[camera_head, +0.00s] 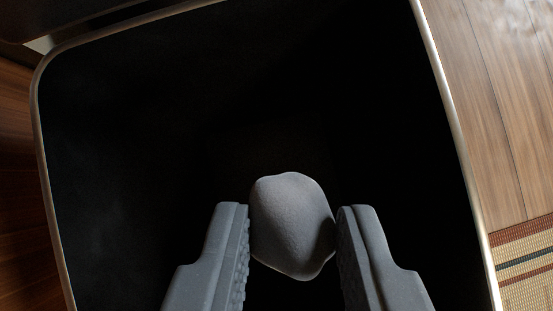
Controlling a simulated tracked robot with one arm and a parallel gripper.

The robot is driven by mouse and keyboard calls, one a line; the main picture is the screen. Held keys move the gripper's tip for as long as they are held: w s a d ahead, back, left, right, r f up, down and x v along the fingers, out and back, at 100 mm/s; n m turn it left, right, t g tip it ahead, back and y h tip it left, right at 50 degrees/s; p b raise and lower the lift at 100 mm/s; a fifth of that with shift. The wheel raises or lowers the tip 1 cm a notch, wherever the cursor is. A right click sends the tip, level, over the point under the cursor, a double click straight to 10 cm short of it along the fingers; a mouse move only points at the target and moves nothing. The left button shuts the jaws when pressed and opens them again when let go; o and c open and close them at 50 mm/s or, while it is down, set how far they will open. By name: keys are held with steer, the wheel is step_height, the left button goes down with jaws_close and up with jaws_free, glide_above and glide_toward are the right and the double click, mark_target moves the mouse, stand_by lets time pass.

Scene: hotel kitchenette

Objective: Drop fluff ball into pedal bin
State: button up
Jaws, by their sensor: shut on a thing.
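A grey, lumpy fluff ball (291,222) sits between the two grey fingers of my gripper (292,228). My gripper is shut on it, with a ribbed finger pad on each side. Behind the ball is the dark open mouth of the pedal bin (455,125), seen from above, with a thin metallic rim. The ball and fingertips appear within the outline of the opening. The inside is black, so its floor and any contents cannot be made out. How high the ball is relative to the rim cannot be told.
Wooden floor (500,90) shows to the right of the bin, with a striped woven rug (525,265) at the lower right. A darker wooden surface (18,180) lies to the left. A dark panel (60,18) is at the top left, beyond the rim.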

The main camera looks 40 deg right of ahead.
steer(key=shift+f+b, duration=1.25)
steer(key=shift+f, duration=0.2)
steer(key=o, duration=1.1)
steer(key=p+v, duration=0.4)
steer(key=v, duration=0.9)
steer(key=shift+r, duration=0.35)
steer(key=shift+s+a, duration=0.1)
steer(key=shift+a, duration=0.05)
